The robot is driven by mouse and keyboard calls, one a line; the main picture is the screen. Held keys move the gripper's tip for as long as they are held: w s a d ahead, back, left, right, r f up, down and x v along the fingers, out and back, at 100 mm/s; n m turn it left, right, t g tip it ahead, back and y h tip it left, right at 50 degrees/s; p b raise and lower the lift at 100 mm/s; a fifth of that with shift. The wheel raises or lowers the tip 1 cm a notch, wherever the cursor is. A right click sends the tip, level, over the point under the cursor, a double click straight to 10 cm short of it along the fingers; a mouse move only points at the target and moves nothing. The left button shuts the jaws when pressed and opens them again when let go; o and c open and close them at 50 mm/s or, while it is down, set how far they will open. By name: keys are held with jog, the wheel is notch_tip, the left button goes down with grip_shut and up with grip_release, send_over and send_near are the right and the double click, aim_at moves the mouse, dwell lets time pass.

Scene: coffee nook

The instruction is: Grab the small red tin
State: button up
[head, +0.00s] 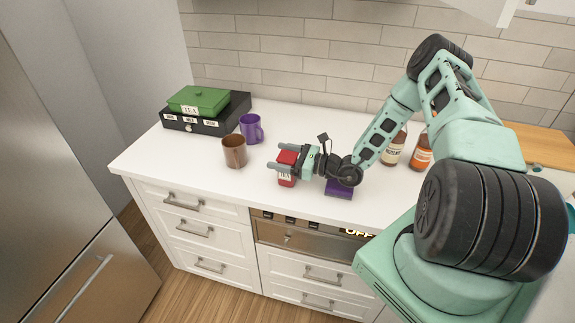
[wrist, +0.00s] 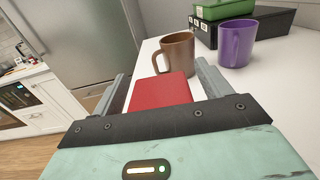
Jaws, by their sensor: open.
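The small red tin (head: 287,178) stands upright on the white counter, near its front edge, with a pale label that reads TEA. In the wrist view the tin (wrist: 160,92) shows as a red top between the two fingers. My gripper (head: 279,169) is open, with one finger on each side of the tin. Clear gaps show between the tin and the fingers in the wrist view (wrist: 160,83). The tin's lower part is hidden in the wrist view.
A brown mug (head: 234,151) and a purple mug (head: 251,129) stand beyond the fingertips. A green tin (head: 198,100) sits on a black box (head: 205,125) at the back left. A purple box (head: 339,190) lies beneath my wrist. Bottles (head: 394,150) stand behind my arm.

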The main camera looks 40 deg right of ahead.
jog(key=c, duration=1.1)
jog(key=shift+c, duration=0.4)
jog(key=shift+w+r, duration=0.1)
